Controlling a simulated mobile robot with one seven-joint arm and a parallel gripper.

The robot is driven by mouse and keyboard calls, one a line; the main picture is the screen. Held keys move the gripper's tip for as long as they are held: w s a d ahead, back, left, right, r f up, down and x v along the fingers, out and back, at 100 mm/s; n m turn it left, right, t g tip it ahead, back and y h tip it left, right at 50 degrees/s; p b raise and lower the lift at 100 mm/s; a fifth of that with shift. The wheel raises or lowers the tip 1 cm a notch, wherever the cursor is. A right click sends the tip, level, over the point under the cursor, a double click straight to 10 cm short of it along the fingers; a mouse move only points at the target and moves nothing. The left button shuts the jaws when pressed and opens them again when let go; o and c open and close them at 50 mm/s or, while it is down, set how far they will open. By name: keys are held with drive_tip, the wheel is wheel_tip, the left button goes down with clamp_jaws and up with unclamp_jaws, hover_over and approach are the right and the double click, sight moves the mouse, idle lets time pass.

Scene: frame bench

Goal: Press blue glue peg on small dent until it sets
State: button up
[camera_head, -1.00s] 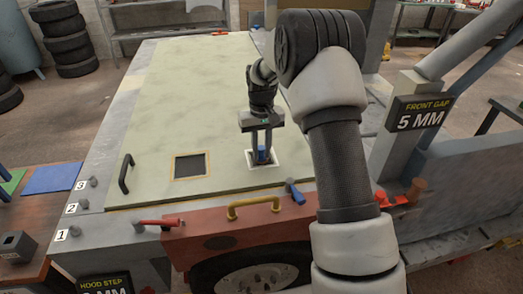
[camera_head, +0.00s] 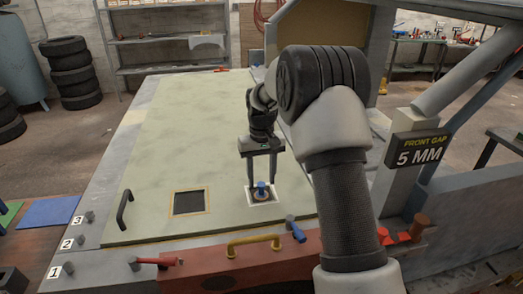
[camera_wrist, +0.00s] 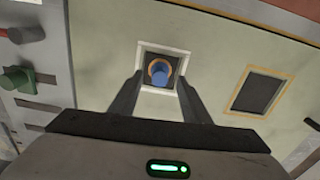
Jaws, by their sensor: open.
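The dent's surface is hidden under the peg. My gripper (camera_head: 262,182) is open just above the peg, its fingers spread to either side. In the wrist view the gripper (camera_wrist: 160,80) shows its fingers well apart, with nothing between them touching the peg.
A dark square with a tan border (camera_head: 190,201) lies left of the peg. A black handle (camera_head: 123,210), a yellow handle (camera_head: 254,243) and a blue knob (camera_head: 295,229) stand near the panel's front edge. The panel behind the peg is clear.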

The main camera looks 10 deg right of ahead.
wheel_tip(320, 180, up, 13)
drive_tip(key=s+r+t+p, duration=0.1)
drive_tip(key=s+r, duration=0.7)
drive_tip(key=s+t+p, duration=0.1)
drive_tip(key=s+t, duration=0.3)
drive_tip(key=s, duration=2.1)
drive_tip(key=shift+r+m+t, duration=0.25)
drive_tip(key=shift+m+t, duration=0.05)
drive_tip(key=shift+w, duration=0.1)
drive_tip(key=c, duration=0.3)
drive_tip(key=shift+d, duration=0.1)
